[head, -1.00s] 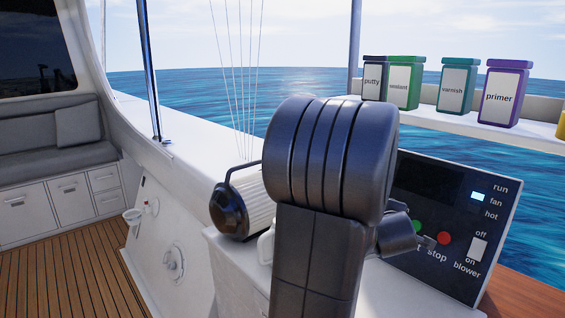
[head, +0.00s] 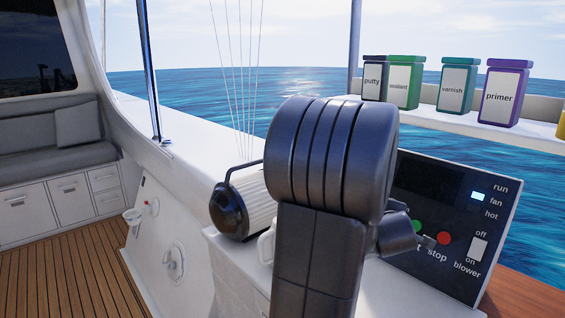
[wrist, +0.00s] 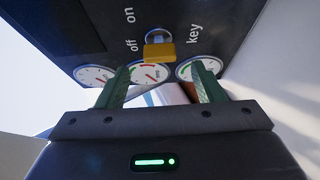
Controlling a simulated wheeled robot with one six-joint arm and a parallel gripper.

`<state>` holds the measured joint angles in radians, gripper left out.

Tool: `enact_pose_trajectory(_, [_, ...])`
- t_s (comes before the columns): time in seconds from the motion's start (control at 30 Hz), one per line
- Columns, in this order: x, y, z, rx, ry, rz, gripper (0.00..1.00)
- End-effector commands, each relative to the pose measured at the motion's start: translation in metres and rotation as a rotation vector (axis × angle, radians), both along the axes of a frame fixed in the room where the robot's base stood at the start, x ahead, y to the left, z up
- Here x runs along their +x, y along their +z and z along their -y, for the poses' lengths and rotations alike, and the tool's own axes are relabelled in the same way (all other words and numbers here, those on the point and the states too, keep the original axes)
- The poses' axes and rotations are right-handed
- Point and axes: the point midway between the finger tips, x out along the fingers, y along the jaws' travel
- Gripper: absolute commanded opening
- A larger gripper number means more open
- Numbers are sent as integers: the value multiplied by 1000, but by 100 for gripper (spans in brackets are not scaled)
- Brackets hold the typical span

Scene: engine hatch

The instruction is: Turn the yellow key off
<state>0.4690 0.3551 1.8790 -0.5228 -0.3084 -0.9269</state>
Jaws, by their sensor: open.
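The yellow key (wrist: 159,52) shows in the wrist view on a dark panel, below a round keyhole plate (wrist: 158,36). The words "on" and "off" stand to its left and "key" to its right. Its handle lies nearer "off" than "on" in the picture, but I cannot tell its exact setting. My gripper (wrist: 160,76) is open, with its green fingers either side of the key in the picture and no visible contact. In the head view my arm hides the key, and only part of the gripper (head: 428,241) shows by the panel.
Several gauges (wrist: 150,74) sit around the key. The dark panel (head: 425,180) also has a green button (head: 417,227), a red stop button (head: 443,238) and a blower switch (head: 478,249). Paint cans (head: 502,95) stand on a ledge behind.

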Motion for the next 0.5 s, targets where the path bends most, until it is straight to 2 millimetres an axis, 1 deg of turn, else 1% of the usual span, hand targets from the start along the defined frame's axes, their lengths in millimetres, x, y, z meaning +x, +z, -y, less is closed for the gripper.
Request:
enact_pose_trajectory(0.03, [8, -5, 2, 2, 1, -1, 62])
enact_pose_trajectory(0.1, [19, -10, 5, 1, 1, -2, 62])
enact_pose_trajectory(0.3, [46, -21, 14, 6, -3, 7, 62])
enact_pose_trajectory(0.5, [44, -21, 12, 86, -58, 97, 62])
